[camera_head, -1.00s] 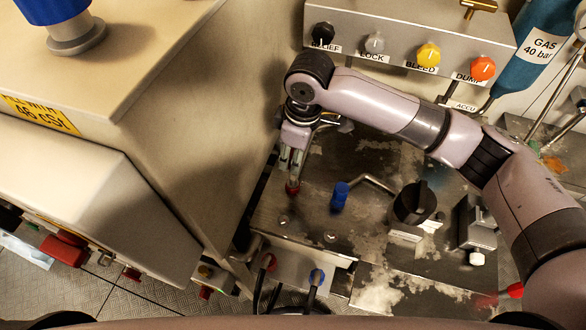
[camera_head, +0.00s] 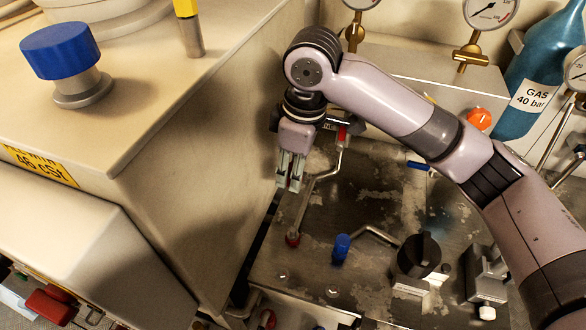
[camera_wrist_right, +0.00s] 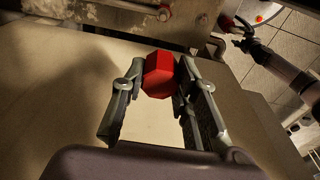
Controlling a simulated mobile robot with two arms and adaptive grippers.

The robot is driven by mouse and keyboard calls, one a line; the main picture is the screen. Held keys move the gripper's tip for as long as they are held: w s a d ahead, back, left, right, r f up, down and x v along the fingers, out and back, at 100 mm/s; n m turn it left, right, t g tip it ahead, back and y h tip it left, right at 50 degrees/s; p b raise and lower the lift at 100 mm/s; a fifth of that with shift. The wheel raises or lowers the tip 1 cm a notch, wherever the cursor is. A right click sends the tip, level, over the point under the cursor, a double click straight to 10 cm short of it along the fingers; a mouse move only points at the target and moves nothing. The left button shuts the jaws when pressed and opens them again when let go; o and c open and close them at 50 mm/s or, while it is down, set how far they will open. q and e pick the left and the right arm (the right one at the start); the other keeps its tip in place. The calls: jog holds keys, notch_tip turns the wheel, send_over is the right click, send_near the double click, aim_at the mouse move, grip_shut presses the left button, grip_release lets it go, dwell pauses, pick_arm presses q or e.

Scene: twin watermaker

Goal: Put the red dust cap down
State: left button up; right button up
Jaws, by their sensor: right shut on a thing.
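The red dust cap (camera_wrist_right: 158,75) is a six-sided red piece between the fingertips of my right gripper in the right wrist view. My right gripper (camera_wrist_right: 160,88) is shut on it. In the head view my right gripper (camera_head: 289,186) points down above the dark worn deck plate, beside the beige cabinet wall. The cap cannot be made out between the fingers there. A red-tipped fitting (camera_head: 292,239) at a bent metal pipe's end lies below the gripper and apart from it. My left gripper is not in view.
A blue-capped fitting (camera_head: 341,247) and a black knob (camera_head: 418,254) stand on the deck plate (camera_head: 375,205). A beige cabinet (camera_head: 185,180) rises to the left. A teal gas bottle (camera_head: 535,75) and gauges are at the back right. Bare plate lies between the fittings.

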grip_shut()
dwell(0.4)
